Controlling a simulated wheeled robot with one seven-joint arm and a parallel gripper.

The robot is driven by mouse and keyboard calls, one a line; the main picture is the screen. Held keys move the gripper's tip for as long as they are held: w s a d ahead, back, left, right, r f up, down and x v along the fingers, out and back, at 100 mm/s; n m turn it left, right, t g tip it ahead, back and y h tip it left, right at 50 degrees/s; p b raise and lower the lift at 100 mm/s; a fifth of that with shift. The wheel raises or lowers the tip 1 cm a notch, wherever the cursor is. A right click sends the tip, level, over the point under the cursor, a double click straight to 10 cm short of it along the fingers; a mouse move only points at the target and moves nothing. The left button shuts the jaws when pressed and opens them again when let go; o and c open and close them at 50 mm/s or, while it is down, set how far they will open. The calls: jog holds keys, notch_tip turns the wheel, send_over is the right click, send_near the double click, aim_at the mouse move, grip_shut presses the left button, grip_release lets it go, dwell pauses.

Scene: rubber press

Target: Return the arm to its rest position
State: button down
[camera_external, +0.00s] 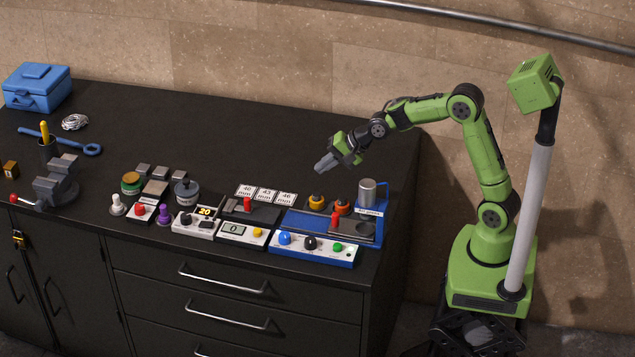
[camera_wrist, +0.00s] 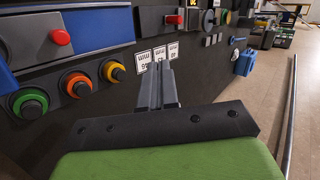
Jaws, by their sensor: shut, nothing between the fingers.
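My green arm reaches from its base at the right of the external view, bent at the elbow, out over the right end of the black bench (camera_external: 230,120). My gripper (camera_external: 320,167) hangs in the air above the bench, behind the blue press unit (camera_external: 310,248), touching nothing. In the wrist view my gripper (camera_wrist: 168,62) shows its two grey fingers close together with nothing between them. White number cards (camera_wrist: 158,56) appear beyond the fingertips there. The same number cards (camera_external: 267,194) lie on the bench in the external view.
Control boxes line the front edge. A vise (camera_external: 58,183), blue wrench (camera_external: 62,140) and blue toolbox (camera_external: 38,86) are at left. The bench's back middle is clear. The wall (camera_external: 280,60) stands behind.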

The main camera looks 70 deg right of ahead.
jog(key=s+a+r+n+g, duration=0.1)
jog(key=s+r+n, duration=0.15)
jog(key=s, duration=0.25)
jog(key=s+a+r+n+h, duration=0.1)
jog(key=s+r+n, duration=0.15)
jog(key=s, duration=0.25)
jog(key=s+a+r+n+g, duration=0.1)
jog(key=s+n, duration=0.2)
jog(key=s, duration=0.2)
jog(key=s+f+n+g, duration=0.1)
jog(key=s+n, duration=0.6)
jog(key=s, duration=1.2)
jog(key=shift+s+d+f+n+g+h, duration=0.3)
jog(key=shift+s+d+f+n+h, duration=0.1)
jog(key=shift+f, duration=0.15)
